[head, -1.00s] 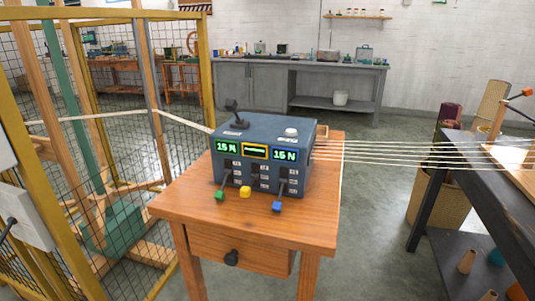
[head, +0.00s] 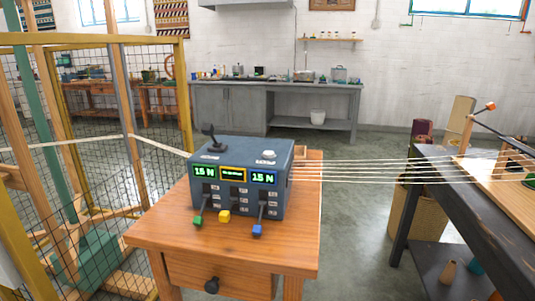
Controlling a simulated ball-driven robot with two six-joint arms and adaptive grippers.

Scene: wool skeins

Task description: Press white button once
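A white button (head: 268,154) sits on the top right of a blue-grey control box (head: 241,198). A black joystick (head: 210,135) stands on the top left of the box. The box front has two green displays reading 15 N, a yellow-framed screen (head: 232,173) between them, and levers tipped green (head: 197,221), yellow (head: 224,216) and blue (head: 257,230). The box stands on a wooden table (head: 300,225). Neither of my grippers shows in the head view.
A yellow-framed mesh cage (head: 185,95) stands at the left. White yarn strands (head: 350,171) run from the box to a dark bench (head: 450,200) at the right. A grey workbench (head: 275,102) lines the back wall. Open floor lies between the wooden table and the dark bench.

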